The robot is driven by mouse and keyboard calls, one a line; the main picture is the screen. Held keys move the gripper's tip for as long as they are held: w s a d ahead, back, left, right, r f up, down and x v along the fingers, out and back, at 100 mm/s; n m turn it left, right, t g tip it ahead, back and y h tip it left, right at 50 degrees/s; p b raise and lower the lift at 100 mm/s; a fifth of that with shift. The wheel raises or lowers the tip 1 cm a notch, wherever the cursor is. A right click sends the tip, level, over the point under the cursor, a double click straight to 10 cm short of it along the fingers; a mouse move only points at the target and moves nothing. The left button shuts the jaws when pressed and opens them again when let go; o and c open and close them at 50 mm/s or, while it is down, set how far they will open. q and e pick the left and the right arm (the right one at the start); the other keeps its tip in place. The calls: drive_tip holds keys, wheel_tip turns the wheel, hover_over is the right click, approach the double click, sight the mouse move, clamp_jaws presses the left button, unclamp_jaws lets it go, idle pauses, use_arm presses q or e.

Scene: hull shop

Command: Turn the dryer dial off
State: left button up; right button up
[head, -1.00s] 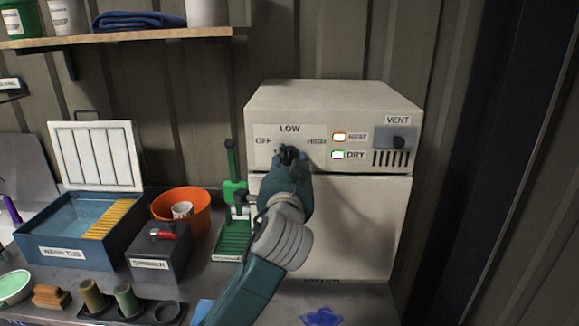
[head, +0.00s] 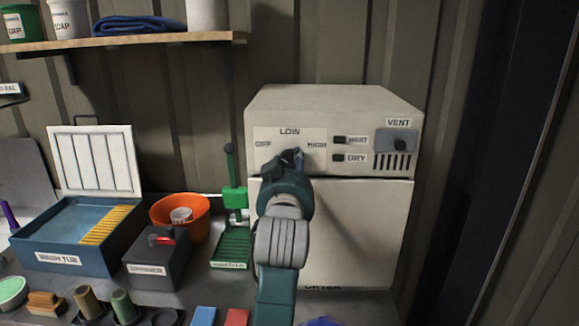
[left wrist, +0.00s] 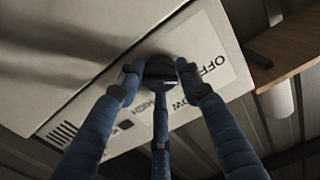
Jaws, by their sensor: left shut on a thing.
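The dryer (head: 355,235) is a cream box against the wall. Its front panel carries OFF, LOW and HIGH labels around the dial. The HEAT light (head: 339,140) and the DRY light (head: 338,158) are both dark. My left gripper (head: 293,157) is at the panel below LOW and hides most of the dial in the head view. In the left wrist view its blue fingers (left wrist: 158,78) are shut around the dark round dial (left wrist: 160,66), with the OFF label beside it. I cannot make out where the dial's pointer stands. My right gripper is not in view.
A vent slider (head: 397,145) is right of the lights. A green hand press (head: 235,198) stands close to the dryer's left side. An orange bowl (head: 165,212), a grey box with a red lever (head: 143,262) and the wash tub (head: 55,248) are further left. A shelf (head: 150,43) hangs above.

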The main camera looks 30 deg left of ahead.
sight(290, 118)
use_arm(q)
drive_tip(key=shift+f+n, duration=0.1)
drive_tip(key=shift+n, duration=0.5)
drive_tip(key=o, duration=1.2)
drive_tip(key=shift+c, duration=0.2)
wheel_tip(290, 118, up, 9)
drive_tip(key=shift+r, duration=0.1)
drive_tip(key=shift+s+a+r, duration=0.1)
drive_tip(key=shift+r, duration=0.35)
